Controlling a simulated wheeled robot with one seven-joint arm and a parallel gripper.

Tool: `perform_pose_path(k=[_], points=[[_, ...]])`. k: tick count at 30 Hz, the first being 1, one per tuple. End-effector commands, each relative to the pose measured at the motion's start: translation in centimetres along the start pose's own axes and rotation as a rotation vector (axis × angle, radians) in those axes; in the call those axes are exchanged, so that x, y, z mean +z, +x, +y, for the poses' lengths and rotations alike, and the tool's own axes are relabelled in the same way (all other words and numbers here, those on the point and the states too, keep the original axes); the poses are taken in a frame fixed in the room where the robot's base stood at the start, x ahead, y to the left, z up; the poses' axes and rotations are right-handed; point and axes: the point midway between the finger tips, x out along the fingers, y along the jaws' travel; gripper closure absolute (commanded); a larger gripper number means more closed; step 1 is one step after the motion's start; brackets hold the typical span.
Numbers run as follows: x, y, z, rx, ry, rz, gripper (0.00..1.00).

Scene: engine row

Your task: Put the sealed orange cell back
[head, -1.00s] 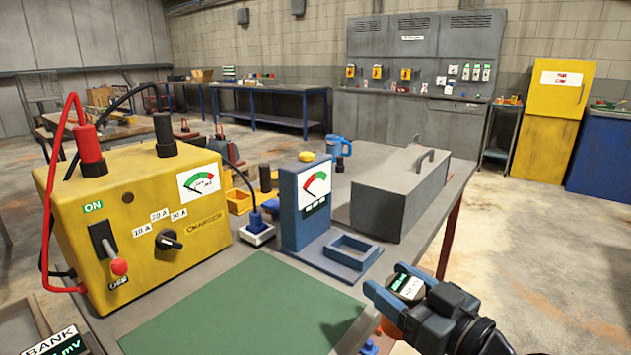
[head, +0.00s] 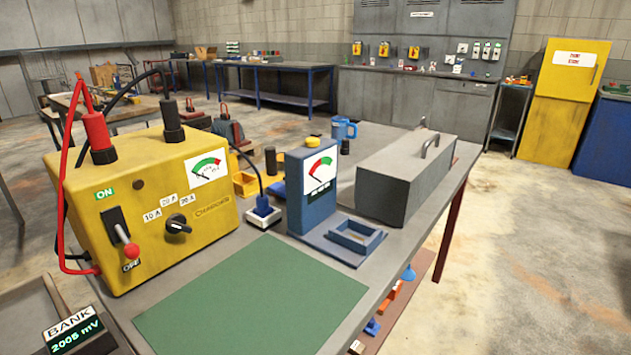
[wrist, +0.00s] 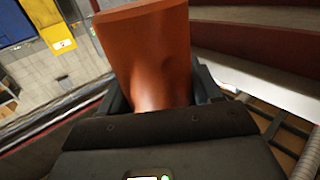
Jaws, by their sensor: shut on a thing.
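In the wrist view an orange block (wrist: 148,50), which looks like the orange cell, stands between the dark fingers of my gripper (wrist: 160,92). My gripper is shut on it. Its lower end is hidden by the gripper body, and no seal or label shows on the visible face. My gripper and the block are outside the head view.
A yellow charger (head: 150,215) stands on the grey bench, its lever down towards OFF. A green mat (head: 245,305) lies bare before it. A blue meter (head: 308,190) with an empty-looking cradle (head: 355,237) and a grey lidded box (head: 405,180) stand right. Small items fill the lower shelf (head: 425,265).

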Motion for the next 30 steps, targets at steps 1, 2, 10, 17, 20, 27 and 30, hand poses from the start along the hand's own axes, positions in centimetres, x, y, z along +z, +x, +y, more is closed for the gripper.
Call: perform_pose_path(k=[1, 2, 10, 17, 20, 27, 30], points=[[1.3, -0.2, -0.2, -0.003, -0.002, -0.002, 1.0], [2.0, -0.4, -0.2, -0.003, -0.003, -0.002, 1.0], [5.9, -1.5, -0.2, -0.019, -0.002, 0.014, 1.0], [6.2, -1.6, -0.2, -0.021, 0.0, 0.018, 1.0], [6.2, -1.6, -0.2, -0.022, 0.0, 0.018, 1.0], [6.2, -1.6, -0.2, -0.022, 0.0, 0.017, 1.0], [6.2, -1.6, -0.2, -0.021, -0.001, 0.017, 1.0]])
